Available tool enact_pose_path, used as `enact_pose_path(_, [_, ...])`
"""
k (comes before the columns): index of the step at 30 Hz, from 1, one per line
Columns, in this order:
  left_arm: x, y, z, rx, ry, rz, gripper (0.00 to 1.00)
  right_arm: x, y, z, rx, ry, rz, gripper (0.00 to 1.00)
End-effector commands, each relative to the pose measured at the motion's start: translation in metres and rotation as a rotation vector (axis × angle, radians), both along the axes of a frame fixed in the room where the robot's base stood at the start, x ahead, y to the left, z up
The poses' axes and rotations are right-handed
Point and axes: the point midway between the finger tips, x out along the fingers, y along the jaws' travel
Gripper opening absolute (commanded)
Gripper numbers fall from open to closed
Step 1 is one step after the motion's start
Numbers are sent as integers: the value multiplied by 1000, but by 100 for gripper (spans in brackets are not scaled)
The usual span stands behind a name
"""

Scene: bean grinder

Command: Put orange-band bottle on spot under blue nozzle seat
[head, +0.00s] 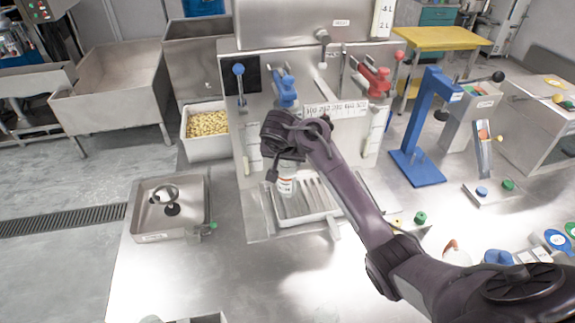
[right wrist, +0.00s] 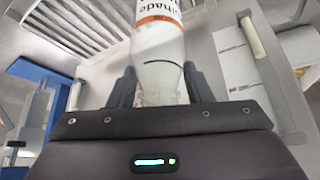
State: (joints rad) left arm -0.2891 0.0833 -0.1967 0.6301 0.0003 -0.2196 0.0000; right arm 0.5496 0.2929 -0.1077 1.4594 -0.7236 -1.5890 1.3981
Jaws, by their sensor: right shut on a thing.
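The orange-band bottle (right wrist: 160,38) is white with dark lettering and an orange band. In the right wrist view, my right gripper (right wrist: 158,88) is shut on its narrower, clear-looking end. In the head view, the bottle (head: 287,186) hangs roughly upright below my right gripper (head: 287,165), over or near the slatted tray; I cannot tell whether it touches the tray. The blue nozzle seat (head: 285,90) is on the steel machine's front panel, behind and above the gripper. My arm hides part of the panel and tray. My left gripper is not in view.
The slatted drip tray (head: 260,225) lies in front of the machine. A red nozzle seat (head: 375,78) is to the right of the blue one. A blue stand (head: 418,170) is farther right. A steel basin (head: 140,222) sits left. The front-left counter is clear.

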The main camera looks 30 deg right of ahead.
Motion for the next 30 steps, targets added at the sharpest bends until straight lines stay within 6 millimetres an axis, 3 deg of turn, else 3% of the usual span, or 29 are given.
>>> enact_pose_path(8, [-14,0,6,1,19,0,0,0,-1,-32,-3,3,0,14])
enact_pose_path(19, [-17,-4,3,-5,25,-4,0,-1,0,-38,-1,2,0,14])
enact_pose_path(20, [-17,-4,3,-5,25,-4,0,-1,0,-38,-2,2,1,47])
enact_pose_path(21, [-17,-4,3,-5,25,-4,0,-1,0,-38,-2,2,1,52])
enact_pose_path(25, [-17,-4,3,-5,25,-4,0,0,0,-37,-1,2,0,67])
enact_pose_path(30, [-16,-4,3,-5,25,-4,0,0,0,-37,-1,2,0,67])
